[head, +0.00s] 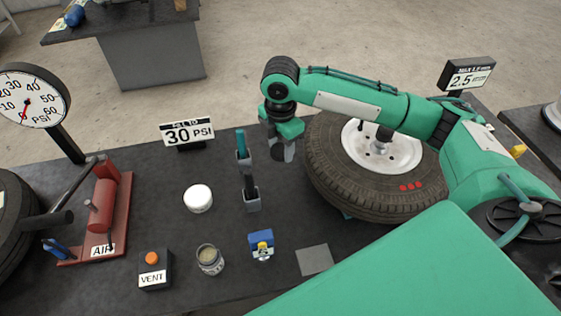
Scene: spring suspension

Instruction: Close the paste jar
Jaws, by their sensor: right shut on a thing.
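An open jar (209,259) stands upright near the front of the dark table, with pale paste visible inside its uncovered mouth. A white round thing (198,198) sits on the table behind it; I cannot tell whether it is a lid or a closed jar. My right gripper (283,153) points down above the table between the teal-handled tool and the tyre, well away from the open jar. It is shut on a small dark thing, mostly hidden by the fingers and too small to identify. My left gripper is not in view.
A teal-handled tool (242,145) stands in a grey holder (252,202). A tyre on a wheel (330,170) is at the right. A VENT box (153,272), a blue-and-yellow item (261,245), a grey square (314,260) and a red air pump (104,205) surround the jar.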

